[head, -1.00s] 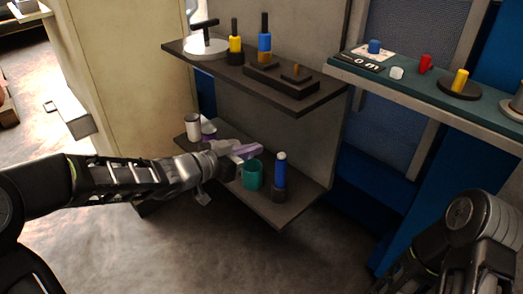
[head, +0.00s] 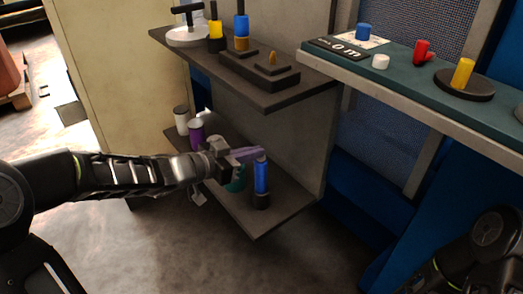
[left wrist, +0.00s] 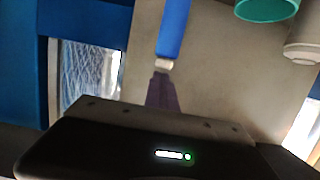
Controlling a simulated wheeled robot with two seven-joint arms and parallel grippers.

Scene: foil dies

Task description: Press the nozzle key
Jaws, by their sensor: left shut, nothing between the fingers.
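On the lower shelf (head: 275,212) stands an upright blue cylinder (head: 262,177) in a dark base, with a small pale tip on top. I take this tip to be the nozzle key; no label shows. In the left wrist view the cylinder (left wrist: 173,30) appears upside down, with its pale tip (left wrist: 164,64) facing my fingers. My left gripper (head: 247,154) is shut and empty, its purple fingers pointing at the top of the cylinder. In the left wrist view the fingers (left wrist: 162,92) end right by the pale tip; I cannot tell whether they touch. My right gripper is out of view.
A teal cup (head: 237,181) stands left of the cylinder, partly behind my left gripper. A purple can (head: 196,133) and a white-topped canister (head: 181,120) stand further left. The upper shelf (head: 270,98) overhangs. A green bench (head: 400,83) with small parts is at right.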

